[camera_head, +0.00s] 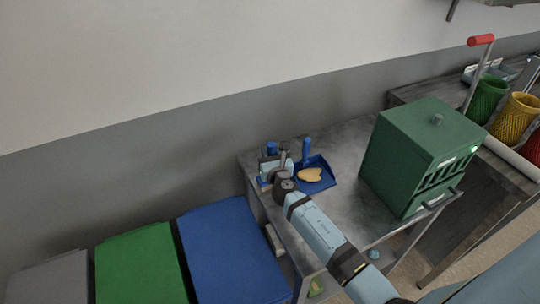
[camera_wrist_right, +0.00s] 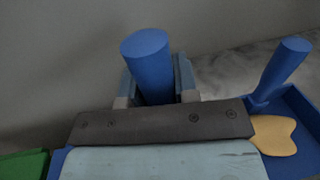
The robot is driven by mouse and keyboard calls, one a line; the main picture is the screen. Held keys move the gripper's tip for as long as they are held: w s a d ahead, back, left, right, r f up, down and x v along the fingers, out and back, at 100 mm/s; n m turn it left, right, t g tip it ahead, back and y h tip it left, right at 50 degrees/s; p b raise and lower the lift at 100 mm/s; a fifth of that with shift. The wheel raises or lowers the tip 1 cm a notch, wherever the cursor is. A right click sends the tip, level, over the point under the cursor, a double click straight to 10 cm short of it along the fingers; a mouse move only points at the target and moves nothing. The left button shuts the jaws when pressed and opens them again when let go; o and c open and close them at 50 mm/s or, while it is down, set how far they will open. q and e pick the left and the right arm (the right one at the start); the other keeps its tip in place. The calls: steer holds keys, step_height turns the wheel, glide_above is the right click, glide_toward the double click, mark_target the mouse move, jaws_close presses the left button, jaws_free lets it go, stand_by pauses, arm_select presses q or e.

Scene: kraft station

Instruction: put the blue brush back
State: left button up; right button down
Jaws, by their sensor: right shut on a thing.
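My right gripper (camera_head: 274,162) is at the left end of the grey table and is shut on the blue brush. The brush's round handle (camera_wrist_right: 147,62) stands up between the two fingers in the right wrist view. Its top also shows in the head view (camera_head: 271,148). Most of the brush's lower part is hidden by the gripper. A blue dustpan (camera_head: 325,178) with an upright handle lies on the table just right of the gripper. A flat yellow piece (camera_head: 310,175) lies in the dustpan. My left gripper is not in view.
A green metal box (camera_head: 415,160) stands on the table (camera_head: 345,205) to the right. Blue (camera_head: 230,250), green (camera_head: 140,268) and grey (camera_head: 50,280) bins stand at the lower left. Green (camera_head: 486,100) and yellow (camera_head: 514,118) baskets are at the far right. Bare tabletop lies between dustpan and box.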

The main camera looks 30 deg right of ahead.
steer(key=shift+r, duration=0.1)
steer(key=shift+f, duration=0.2)
steer(key=c, duration=0.9)
jaws_free()
steer(key=shift+r, duration=0.35)
steer(key=v, duration=1.2)
steer(key=shift+f, duration=0.15)
